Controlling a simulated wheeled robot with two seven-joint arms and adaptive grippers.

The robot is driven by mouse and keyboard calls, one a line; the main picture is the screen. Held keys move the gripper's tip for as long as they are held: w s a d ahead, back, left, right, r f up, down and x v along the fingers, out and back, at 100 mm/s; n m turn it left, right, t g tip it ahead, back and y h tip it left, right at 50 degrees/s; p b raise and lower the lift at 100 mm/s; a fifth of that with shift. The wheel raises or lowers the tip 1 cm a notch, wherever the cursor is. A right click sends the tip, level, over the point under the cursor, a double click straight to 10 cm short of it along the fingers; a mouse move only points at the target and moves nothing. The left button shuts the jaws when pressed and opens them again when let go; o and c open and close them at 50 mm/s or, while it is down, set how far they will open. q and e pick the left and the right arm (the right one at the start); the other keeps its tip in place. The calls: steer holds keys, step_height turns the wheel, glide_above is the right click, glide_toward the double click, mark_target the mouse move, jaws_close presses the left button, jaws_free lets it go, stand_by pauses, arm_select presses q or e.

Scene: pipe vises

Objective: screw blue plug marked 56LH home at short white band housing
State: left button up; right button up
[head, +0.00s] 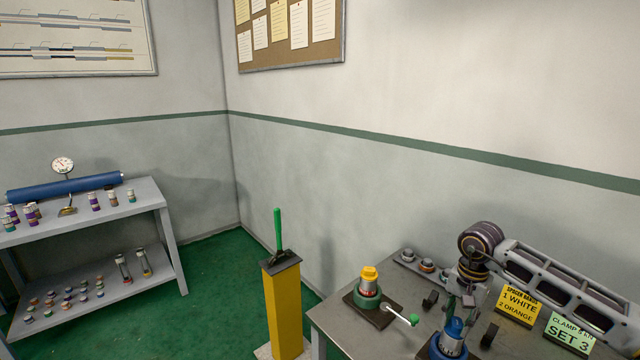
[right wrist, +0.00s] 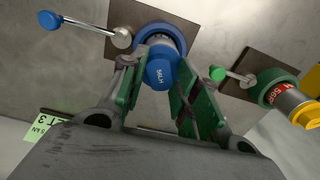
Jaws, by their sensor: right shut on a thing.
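The blue plug marked 56LH (right wrist: 160,72) is between the green-padded fingers of my right gripper (right wrist: 168,98), which is shut on it. In the head view the blue plug (head: 455,328) stands upright at the blue vise (head: 447,347), with my right gripper (head: 465,308) coming down over it from the upper right. In the right wrist view the plug sits in line with a pale housing (right wrist: 161,41) inside the blue vise ring (right wrist: 178,30). How deep its thread sits is hidden. My left gripper is not in view.
A green vise (head: 367,300) with a yellow-topped housing (head: 369,279) stands left of the blue vise, its handle (head: 402,315) reaching between them. Small parts sit on a rack (head: 427,267) behind. A yellow spacer-band sign (head: 517,305) and a green SET 3 sign (head: 568,332) stand to the right.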

steer(key=shift+n+b, duration=0.95)
steer(key=shift+n, duration=1.85)
steer(key=shift+d+f+n+b, duration=0.1)
steer(key=shift+n+b, duration=0.55)
steer(key=shift+n, duration=1.15)
steer(key=shift+d+n, duration=0.1)
steer(key=shift+n, duration=0.8)
steer(key=o, duration=1.1)
steer(key=shift+d, duration=0.1)
steer(key=shift+c, duration=0.2)
